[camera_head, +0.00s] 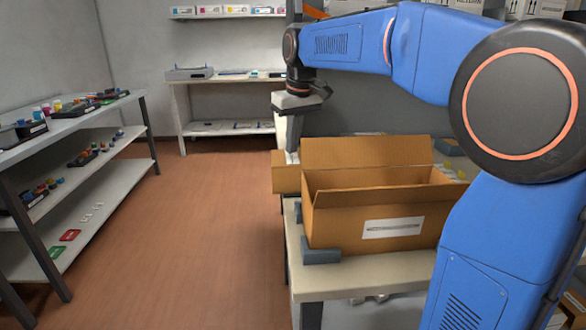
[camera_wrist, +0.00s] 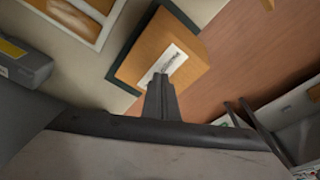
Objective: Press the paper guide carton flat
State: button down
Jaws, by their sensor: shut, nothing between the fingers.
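A large brown carton (camera_head: 335,215) with a white label stands on the bench in the head view. A flap stands up at its back, and its inside is partly hidden. A smaller piece of brown cardboard (camera_head: 284,178) shows behind its left side; I cannot tell if it is a separate box. My gripper (camera_head: 292,157) points down in front of that piece, its fingers together and empty. In the wrist view my fingertips (camera_wrist: 161,78) overlap a brown carton (camera_wrist: 150,45) with a white label. The label text is unreadable, and contact is unclear.
Grey-blue blocks (camera_head: 321,250) sit at the large carton's base on the pale bench (camera_head: 350,277). A shelf unit (camera_head: 95,180) with small items stands at left. A back table (camera_head: 215,83) stands against the wall. The reddish floor (camera_head: 215,230) between is clear.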

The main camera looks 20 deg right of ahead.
jog(key=shift+f, duration=0.5)
dwell(0.5)
jog(key=shift+w+f, duration=0.15)
jog(key=shift+w, duration=0.05)
jog(key=shift+w+d+f, duration=0.15)
jog(key=shift+w+f, duration=0.2)
jog(key=shift+w, duration=0.2)
jog(key=shift+w+f, duration=0.15)
jog(key=shift+f, duration=0.1)
dwell(0.3)
jog(key=shift+w+f, duration=0.2)
jog(key=shift+f, duration=0.05)
jog(key=shift+w+d+f, duration=0.1)
jog(key=shift+w, duration=0.3)
